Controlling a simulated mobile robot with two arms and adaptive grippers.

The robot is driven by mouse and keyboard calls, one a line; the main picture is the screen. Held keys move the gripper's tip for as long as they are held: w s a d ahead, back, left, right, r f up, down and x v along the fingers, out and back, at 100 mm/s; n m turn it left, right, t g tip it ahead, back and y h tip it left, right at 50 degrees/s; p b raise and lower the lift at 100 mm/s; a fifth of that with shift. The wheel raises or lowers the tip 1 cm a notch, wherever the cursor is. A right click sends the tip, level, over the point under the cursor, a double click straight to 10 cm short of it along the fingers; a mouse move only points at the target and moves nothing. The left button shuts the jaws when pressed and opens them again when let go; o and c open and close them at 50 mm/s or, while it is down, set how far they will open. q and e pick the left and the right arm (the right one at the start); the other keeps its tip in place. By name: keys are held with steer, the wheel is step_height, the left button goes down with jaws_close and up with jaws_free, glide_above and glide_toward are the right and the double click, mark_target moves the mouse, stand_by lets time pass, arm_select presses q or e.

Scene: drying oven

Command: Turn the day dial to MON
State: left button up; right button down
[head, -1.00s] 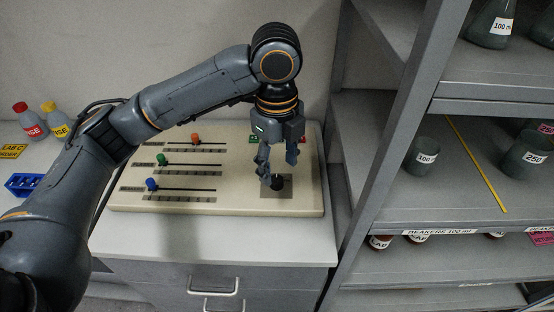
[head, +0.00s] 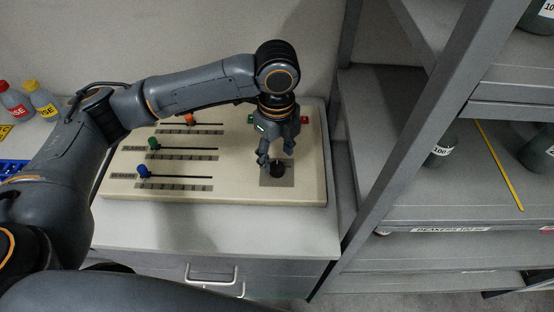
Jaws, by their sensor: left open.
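The day dial (head: 277,171) is a black round knob on a grey square plate (head: 285,182) at the right of the beige control panel (head: 220,192). The markings around the dial are too small to read. My left gripper (head: 276,161) points down right over the dial with its fingers apart, at its upper edge in the picture. I cannot tell whether the fingers touch the dial. My right gripper is not in view.
The panel has sliders with blue (head: 143,172), green (head: 154,144) and orange (head: 189,119) knobs left of the dial. A red button (head: 304,119) is behind the gripper. A metal shelf (head: 440,200) with beakers stands close on the right. Bottles (head: 42,101) are at far left.

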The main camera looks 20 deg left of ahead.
mark_target(277, 166)
arm_select(q)
step_height(277, 166, down, 2)
steer(key=shift+f, duration=0.65)
jaws_close()
steer(key=shift+r+p, duration=0.1)
steer(key=shift+p, duration=0.3)
steer(key=n+p, duration=1)
steer(key=p, duration=0.6)
steer(key=shift+s+d+r, duration=0.1)
steer(key=shift+f+n+p, duration=0.2)
steer(key=shift+n+p, duration=0.75)
steer(key=shift+n, duration=0.15)
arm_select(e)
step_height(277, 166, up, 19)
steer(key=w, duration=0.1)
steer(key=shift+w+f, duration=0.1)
